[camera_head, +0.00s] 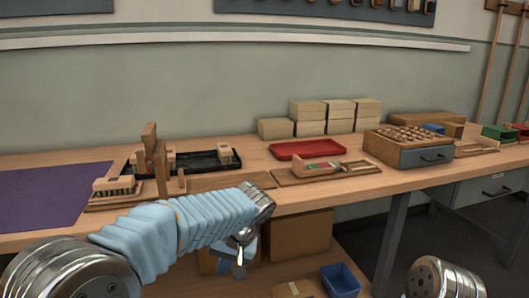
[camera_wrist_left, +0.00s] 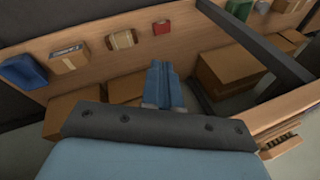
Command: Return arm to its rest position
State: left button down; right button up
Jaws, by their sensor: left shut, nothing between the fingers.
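My left arm comes in from the lower left in a blue sleeve, in front of the workbench (camera_head: 350,196). Its gripper (camera_head: 240,262) points down before the bench's front edge, below the top. In the left wrist view the two blue fingers (camera_wrist_left: 163,85) are together with nothing between them, above the lower shelf (camera_wrist_left: 190,45). My right gripper is out of view; only a round metal part of that arm shows at the lower right.
On the bench are a brush block (camera_head: 114,187) at left, a black tray (camera_head: 195,163), a red tray (camera_head: 307,149), stacked pale blocks (camera_head: 310,112) and a drawer box (camera_head: 412,150). A blue bin (camera_head: 340,279) and cardboard boxes (camera_head: 300,235) are below.

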pick_arm(q)
jog(key=s+f+m+g+h, duration=0.1)
jog(key=s+f+h, duration=0.1)
jog(key=f, duration=0.9)
jog(key=s+f+g+h, duration=0.1)
jog(key=s+f+h, duration=0.1)
jog(key=f, duration=1)
jog(key=s+a+f+n+h, duration=0.1)
jog(key=s+f+n+h, duration=0.2)
jog(key=s+f, duration=1.2)
jog(key=s+h, duration=0.1)
jog(key=s, duration=0.2)
jog(key=shift+f+t, duration=0.2)
jog(key=shift+t, duration=0.1)
